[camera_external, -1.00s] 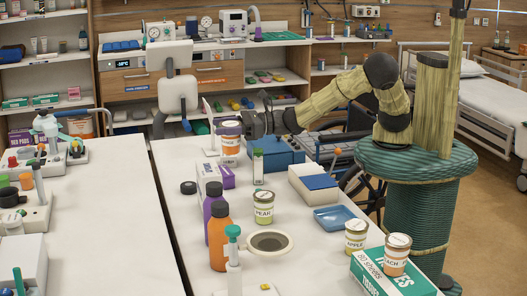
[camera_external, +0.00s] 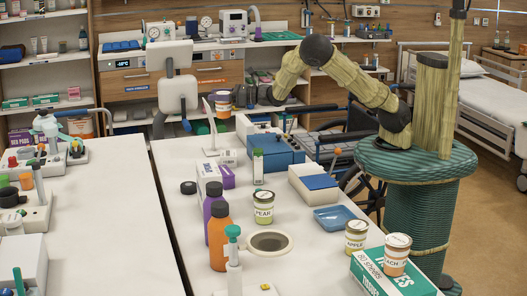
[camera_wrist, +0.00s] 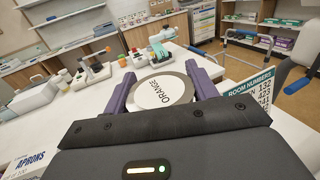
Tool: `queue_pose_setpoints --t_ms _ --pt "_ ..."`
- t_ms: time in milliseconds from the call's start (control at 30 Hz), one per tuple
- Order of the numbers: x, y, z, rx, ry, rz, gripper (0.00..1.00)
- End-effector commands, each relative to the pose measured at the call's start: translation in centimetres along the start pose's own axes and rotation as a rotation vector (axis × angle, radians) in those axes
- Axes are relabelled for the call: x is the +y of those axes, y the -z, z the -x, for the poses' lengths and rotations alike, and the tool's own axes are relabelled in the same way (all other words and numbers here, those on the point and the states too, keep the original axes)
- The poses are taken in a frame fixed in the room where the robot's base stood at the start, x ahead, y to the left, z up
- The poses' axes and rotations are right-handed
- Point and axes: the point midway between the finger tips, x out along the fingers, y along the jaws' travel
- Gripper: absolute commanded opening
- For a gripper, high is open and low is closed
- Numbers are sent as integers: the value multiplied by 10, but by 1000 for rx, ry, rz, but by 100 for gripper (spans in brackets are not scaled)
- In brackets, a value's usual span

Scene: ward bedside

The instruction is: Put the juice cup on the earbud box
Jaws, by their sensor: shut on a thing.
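The juice cup (camera_external: 223,105), an orange-labelled tub with a white lid, is held in the air above the far part of the bench. In the wrist view its lid reads ORANGE (camera_wrist: 163,92). My gripper (camera_wrist: 158,80) is shut on it, one purple finger on each side. A small white box (camera_external: 228,157) lies on the bench below the cup; it may be the earbud box, but its print is too small to read. A white and purple carton (camera_external: 211,172) stands just nearer the camera.
A blue case (camera_external: 275,153), a thin upright stand (camera_external: 210,125) and bottles (camera_external: 219,240) are nearby.

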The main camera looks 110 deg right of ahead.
Motion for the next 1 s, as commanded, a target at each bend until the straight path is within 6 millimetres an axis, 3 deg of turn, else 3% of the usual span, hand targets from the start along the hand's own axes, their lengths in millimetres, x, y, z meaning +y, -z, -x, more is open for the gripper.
queue_pose_setpoints --t_ms 200,400,500,867,1000 --pt "-42 -1 6 -3 32 -9 30" --pt "-39 38 6 2 28 -9 30" --pt "-39 48 6 -1 29 -9 30" --pt "-38 50 6 -2 28 -8 30" --pt "-39 65 6 1 30 -9 30"
